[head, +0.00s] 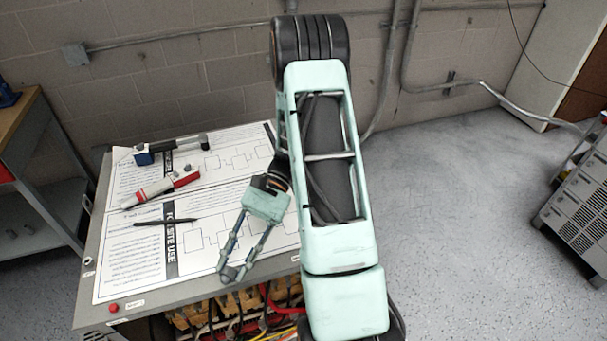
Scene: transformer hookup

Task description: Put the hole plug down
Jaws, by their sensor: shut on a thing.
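Printed sheets (125,270) cover the worktop. On them lie a blue-and-black tool (168,149), a red-and-white tool (160,187) and a black pen-like tool (165,221). Colored wires (270,318) fill the opening below the front edge. A workbench (40,190) stands left.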

